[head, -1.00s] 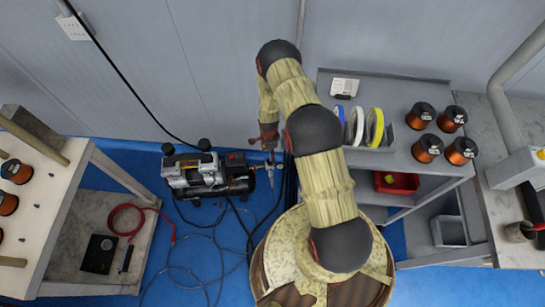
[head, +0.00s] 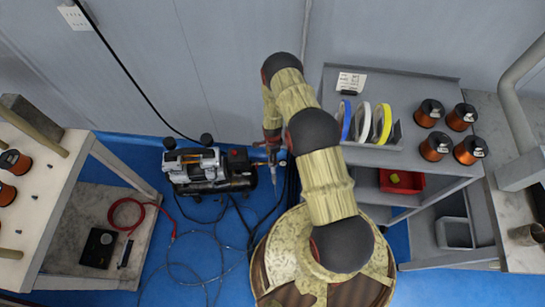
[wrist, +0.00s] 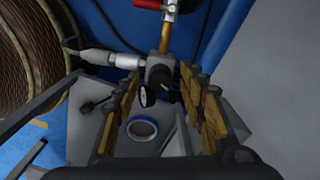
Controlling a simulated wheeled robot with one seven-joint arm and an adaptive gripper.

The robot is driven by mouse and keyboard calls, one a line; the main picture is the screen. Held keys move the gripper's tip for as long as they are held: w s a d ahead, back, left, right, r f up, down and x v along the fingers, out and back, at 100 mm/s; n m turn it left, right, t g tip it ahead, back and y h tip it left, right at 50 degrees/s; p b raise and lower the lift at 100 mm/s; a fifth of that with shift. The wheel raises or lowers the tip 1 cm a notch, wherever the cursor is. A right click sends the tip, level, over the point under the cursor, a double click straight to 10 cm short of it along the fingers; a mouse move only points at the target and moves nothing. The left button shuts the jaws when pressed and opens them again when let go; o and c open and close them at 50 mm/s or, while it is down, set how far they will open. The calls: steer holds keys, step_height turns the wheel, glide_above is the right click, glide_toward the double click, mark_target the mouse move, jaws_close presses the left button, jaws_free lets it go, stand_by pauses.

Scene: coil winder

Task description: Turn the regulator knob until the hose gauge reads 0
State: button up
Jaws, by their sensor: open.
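In the wrist view, the regulator (wrist: 158,66) is a small grey body on a brass pipe, with a silver coupling (wrist: 108,59) on its left. Its dark knob (wrist: 162,80) appears between the tips of my gripper (wrist: 160,84), whose yellowish fingers stand apart on either side. I cannot tell whether either finger touches it. A small round gauge (wrist: 147,95) with a black and white face sits just below; its reading is too small to tell. In the head view, my gripper (head: 272,152) points down at the right end of the compressor (head: 208,168), hiding most of the regulator.
A grey shelf unit (head: 420,82) with tape rolls, copper spools and a red bin (head: 402,182) stands right. A workbench (head: 30,190) stands left. Thin hoses lie on the blue floor. A large cable reel (wrist: 35,50) is close by on the left in the wrist view.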

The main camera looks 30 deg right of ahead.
steer(key=shift+c, duration=0.8)
jaws_close()
steer(key=shift+n, duration=0.3)
